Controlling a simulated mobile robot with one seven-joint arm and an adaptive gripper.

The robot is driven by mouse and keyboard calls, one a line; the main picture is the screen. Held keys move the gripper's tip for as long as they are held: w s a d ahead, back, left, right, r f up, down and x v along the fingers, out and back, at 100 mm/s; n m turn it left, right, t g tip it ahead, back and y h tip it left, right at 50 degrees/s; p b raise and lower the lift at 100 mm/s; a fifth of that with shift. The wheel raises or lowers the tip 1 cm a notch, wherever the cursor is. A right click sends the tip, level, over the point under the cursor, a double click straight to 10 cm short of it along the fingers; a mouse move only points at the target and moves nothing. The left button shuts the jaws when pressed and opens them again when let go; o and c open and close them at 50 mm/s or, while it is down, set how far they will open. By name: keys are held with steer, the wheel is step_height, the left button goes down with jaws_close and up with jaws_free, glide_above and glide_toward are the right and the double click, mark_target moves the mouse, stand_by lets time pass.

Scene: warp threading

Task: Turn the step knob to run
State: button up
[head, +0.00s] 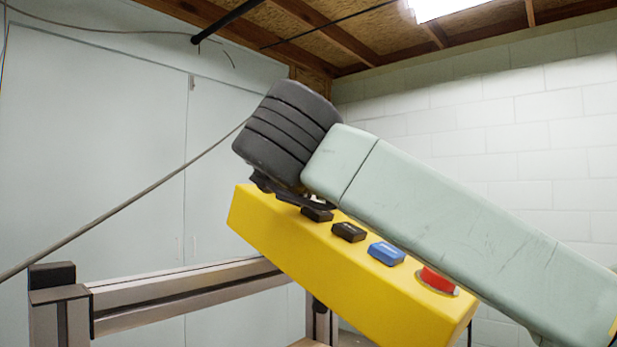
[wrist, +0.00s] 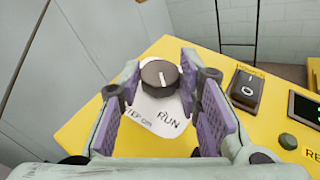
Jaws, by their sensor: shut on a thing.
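The step knob (wrist: 160,77) is dark and round with a white line across its top, in the wrist view. The line runs roughly up and down in the picture, tilted slightly. A white label plate under it reads RUN (wrist: 170,118) at lower right, with partly hidden lettering at lower left. My gripper (wrist: 160,70) has its purple-padded fingers on both sides of the knob and is shut on it. In the head view my gripper (head: 275,188) is at the left end of the yellow control box (head: 300,255); the knob is hidden there.
In the wrist view a black power rocker switch (wrist: 246,90) and a partly cut-off display (wrist: 304,112) lie right of the knob. In the head view black buttons, a blue button (head: 386,253) and a red button (head: 437,281) line the box. A metal frame (head: 190,295) stands at left.

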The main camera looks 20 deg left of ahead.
steer(key=o, duration=1.1)
steer(key=shift+o, duration=0.2)
steer(key=v, duration=1.2)
steer(key=shift+a, duration=0.1)
steer(key=shift+f, duration=0.1)
